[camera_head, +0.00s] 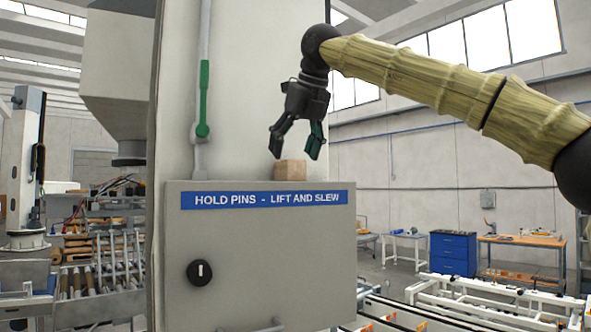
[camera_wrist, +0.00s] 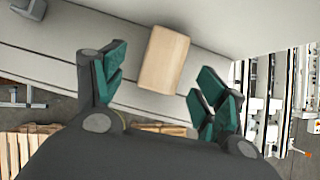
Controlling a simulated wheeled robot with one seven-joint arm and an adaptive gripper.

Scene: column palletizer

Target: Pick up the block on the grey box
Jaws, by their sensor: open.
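A small light-wood block (camera_head: 290,171) sits on top of the grey box (camera_head: 262,250), which bears a blue label reading "HOLD PINS - LIFT AND SLEW". My gripper (camera_head: 297,148) hangs just above the block with its two fingers apart and pointing down. In the wrist view the block (camera_wrist: 164,59) lies ahead of the open fingers, between their lines and slightly tilted. The green-padded fingertips (camera_wrist: 158,85) do not touch it there. The block's lower part is hidden by the box's front edge in the head view.
A tall grey column (camera_head: 240,90) stands right behind the box, with a green-handled lever (camera_head: 204,98) left of my gripper. A black knob (camera_head: 200,272) is on the box front. White conveyor frames (camera_head: 490,300) lie low at the right. The air right of the box is open.

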